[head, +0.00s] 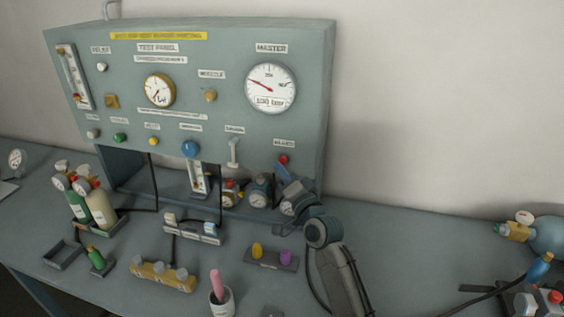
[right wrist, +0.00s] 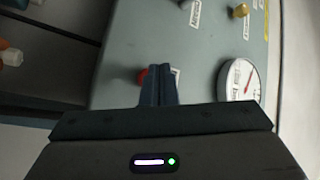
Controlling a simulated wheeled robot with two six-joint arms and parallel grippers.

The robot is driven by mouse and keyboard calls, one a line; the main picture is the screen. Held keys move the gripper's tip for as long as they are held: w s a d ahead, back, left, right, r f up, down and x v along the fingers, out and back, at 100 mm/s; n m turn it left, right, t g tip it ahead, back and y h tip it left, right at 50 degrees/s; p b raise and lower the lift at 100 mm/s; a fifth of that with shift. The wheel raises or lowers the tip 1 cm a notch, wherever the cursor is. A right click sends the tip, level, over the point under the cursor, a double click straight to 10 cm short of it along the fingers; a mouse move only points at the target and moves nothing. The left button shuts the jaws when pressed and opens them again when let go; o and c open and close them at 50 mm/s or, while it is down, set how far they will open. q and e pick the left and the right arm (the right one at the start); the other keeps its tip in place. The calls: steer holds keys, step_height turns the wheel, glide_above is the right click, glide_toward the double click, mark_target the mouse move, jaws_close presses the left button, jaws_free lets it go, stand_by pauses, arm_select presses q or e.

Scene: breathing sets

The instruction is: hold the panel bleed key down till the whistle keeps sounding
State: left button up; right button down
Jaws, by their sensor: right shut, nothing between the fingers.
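The test panel (head: 215,110) is a grey-green upright box with dials, knobs and small labels. A red button (head: 283,159) sits at its lower right under a small label too blurred to read surely; I cannot confirm it is the bleed key. My right gripper (head: 284,171) is shut and empty, its tips just below the button. In the right wrist view the shut fingers (right wrist: 160,85) partly cover the red button (right wrist: 142,76). Whether they touch or press it I cannot tell. No whistle can be made out. My left gripper is out of view.
The master gauge (head: 270,87) is on the panel's upper right. Small gauges (head: 258,192) stand under the panel beside my right arm. A cup (head: 222,299), a tray with yellow and purple pieces (head: 272,258) and cylinders (head: 90,205) stand on the table.

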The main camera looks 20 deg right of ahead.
steer(key=s+a, duration=0.1)
steer(key=s, duration=0.1)
steer(key=s+a, duration=0.1)
steer(key=s, duration=0.1)
steer(key=shift+a+p, duration=0.3)
steer(key=shift+a, duration=0.1)
stand_by(0.4)
